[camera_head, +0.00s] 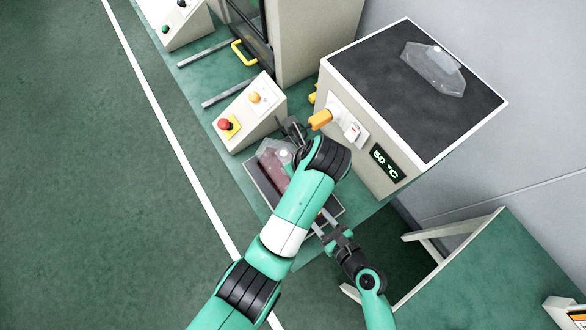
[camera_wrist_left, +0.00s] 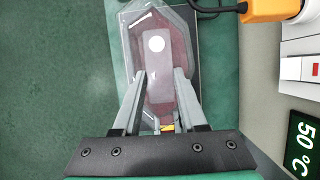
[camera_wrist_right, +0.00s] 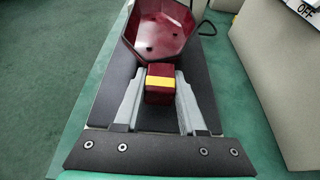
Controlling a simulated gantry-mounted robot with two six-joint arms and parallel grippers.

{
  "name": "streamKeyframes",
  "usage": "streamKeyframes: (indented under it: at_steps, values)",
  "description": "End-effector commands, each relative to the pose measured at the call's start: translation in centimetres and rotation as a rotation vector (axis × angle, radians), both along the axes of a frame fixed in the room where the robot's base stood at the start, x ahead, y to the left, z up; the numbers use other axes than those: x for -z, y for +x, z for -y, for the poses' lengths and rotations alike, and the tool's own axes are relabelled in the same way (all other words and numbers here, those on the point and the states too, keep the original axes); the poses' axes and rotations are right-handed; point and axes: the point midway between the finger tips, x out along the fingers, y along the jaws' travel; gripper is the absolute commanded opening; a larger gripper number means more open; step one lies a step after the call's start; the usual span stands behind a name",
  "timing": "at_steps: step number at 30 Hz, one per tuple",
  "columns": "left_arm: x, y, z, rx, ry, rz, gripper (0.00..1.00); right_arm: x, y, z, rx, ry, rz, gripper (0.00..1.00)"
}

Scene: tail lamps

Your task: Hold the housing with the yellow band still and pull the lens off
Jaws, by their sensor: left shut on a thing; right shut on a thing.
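The dark red housing (camera_wrist_right: 158,35) lies on a dark tray, its open hollow side up, with no lens showing over it in the right wrist view. My right gripper (camera_wrist_right: 160,78) is shut on its narrow end block with the yellow band (camera_wrist_right: 159,84). The clear, angular lens (camera_wrist_left: 131,28) with a white dot shows over the housing in the left wrist view. My left gripper (camera_wrist_left: 160,76) is shut on the lens's narrow part, and the lens appears raised clear of the housing. In the head view the lens (camera_head: 269,154) is partly hidden by my left arm.
A grey heater box with a "50 °C" display (camera_head: 384,163) stands to the right; another clear lens (camera_head: 432,68) lies on its dark top. An orange plug (camera_head: 320,119) sits on its side. A control box with a red button (camera_head: 224,124) stands behind the tray (camera_head: 262,190).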

Motion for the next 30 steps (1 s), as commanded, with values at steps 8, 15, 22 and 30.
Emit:
streamKeyframes:
  at_steps: [8, 15, 22, 30]
  values:
    - [-2.6, 0.0, 0.0, 0.0, 0.0, -0.001, 0.0, 0.0, 0.0, 0.0, 0.002, 0.0, 0.001, 0.0]
    - [-2.6, 0.0, 0.0, -0.001, 0.001, -0.002, 0.0, 0.0, 0.0, 0.0, 0.002, 0.0, 0.001, 0.54]
    - [-2.6, 0.0, 0.0, -0.001, 0.001, -0.002, 0.0, 0.0, 0.0, 0.0, 0.002, -0.001, 0.0, 0.75]
    - [-2.6, 0.0, 0.0, -0.001, 0.001, -0.002, 0.0, -0.2, -0.6, 0.6, 0.004, 0.0, -0.001, 0.75]
